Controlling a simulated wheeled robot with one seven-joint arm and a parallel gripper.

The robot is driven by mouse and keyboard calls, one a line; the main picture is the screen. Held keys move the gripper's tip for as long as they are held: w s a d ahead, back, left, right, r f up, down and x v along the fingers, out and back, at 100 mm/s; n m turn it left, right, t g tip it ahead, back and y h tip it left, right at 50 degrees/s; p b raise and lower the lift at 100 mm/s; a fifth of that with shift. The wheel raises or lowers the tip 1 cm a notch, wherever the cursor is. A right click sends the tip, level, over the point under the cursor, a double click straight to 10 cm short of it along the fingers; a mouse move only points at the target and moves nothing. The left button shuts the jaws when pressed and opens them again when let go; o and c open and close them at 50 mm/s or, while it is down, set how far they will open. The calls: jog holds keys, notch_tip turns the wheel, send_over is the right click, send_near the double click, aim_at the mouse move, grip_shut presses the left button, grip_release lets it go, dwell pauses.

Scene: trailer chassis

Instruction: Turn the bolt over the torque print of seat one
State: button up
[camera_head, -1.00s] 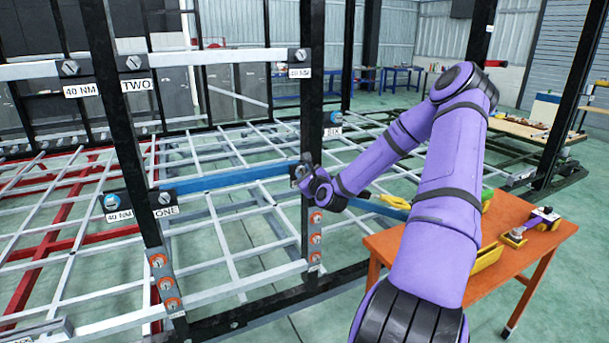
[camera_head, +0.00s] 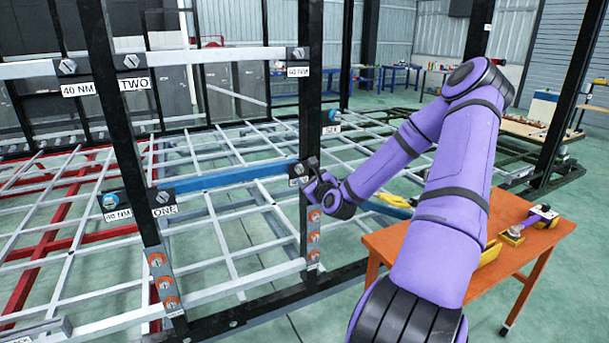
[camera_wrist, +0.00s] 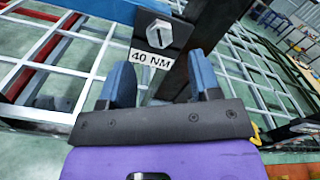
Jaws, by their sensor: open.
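The word ONE (camera_head: 164,211) labels a plate at the left end of the blue rail, under a grey bolt (camera_head: 164,197). At the blue rail's right end another grey bolt (camera_head: 299,169) sits on a black plate. The wrist view shows a grey slotted bolt (camera_wrist: 159,32) directly over a 40 NM print (camera_wrist: 151,59). My gripper (camera_wrist: 162,78) is open and empty, its blue fingers apart below that print and clear of the bolt. In the head view my gripper (camera_head: 314,166) is beside the right post.
The blue rail (camera_head: 225,177) joins two black upright posts. Orange round parts (camera_head: 314,216) line the right post's lower side. Seat TWO's label (camera_head: 135,84) is higher up. An orange table (camera_head: 400,247) with tools stands right, under my arm.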

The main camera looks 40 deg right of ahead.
jog(key=v, duration=0.6)
jog(key=shift+s, duration=0.1)
dwell(0.4)
